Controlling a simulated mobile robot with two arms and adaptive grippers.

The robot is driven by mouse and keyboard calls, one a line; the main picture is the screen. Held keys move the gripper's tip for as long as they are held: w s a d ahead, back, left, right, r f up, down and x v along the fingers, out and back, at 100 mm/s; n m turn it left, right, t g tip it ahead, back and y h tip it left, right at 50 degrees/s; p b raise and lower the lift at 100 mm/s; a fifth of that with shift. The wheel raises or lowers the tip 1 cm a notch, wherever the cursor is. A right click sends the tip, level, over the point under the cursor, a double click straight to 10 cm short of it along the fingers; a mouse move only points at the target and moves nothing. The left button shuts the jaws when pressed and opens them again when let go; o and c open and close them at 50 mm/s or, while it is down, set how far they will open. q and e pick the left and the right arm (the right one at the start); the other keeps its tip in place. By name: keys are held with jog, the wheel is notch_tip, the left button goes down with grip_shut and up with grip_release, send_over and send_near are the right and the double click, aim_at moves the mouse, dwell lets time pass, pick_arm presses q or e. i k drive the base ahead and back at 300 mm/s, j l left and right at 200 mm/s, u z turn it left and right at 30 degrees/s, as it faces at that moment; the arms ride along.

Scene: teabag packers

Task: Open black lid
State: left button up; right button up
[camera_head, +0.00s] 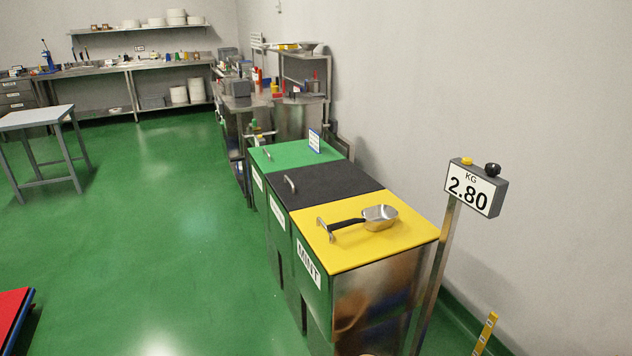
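The black lid (322,183) lies flat and shut on the middle of three metal bins that stand in a row along the right wall. Its small metal handle (290,184) is on the left edge of the lid. The green lid (284,154) is on the bin behind it, and the yellow lid (350,250) is on the nearest bin, labelled MINT. Neither of my grippers is in view.
A metal scoop (378,217) with a black handle lies on the yellow lid. A scale display (475,188) reading 2.80 stands on a post at the right. A grey table (38,118) is at the left. The green floor left of the bins is clear.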

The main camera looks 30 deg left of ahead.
aim_at(303, 187)
jog(key=i+j+z, duration=0.1)
jog(key=j+z, duration=0.7)
jog(key=j, duration=0.2)
jog(key=j+z, duration=0.15)
jog(key=j, duration=0.85)
jog(key=j+z, duration=0.15)
jog(key=j, duration=0.9)
jog(key=k+j+z, duration=0.1)
jog(key=j, duration=0.9)
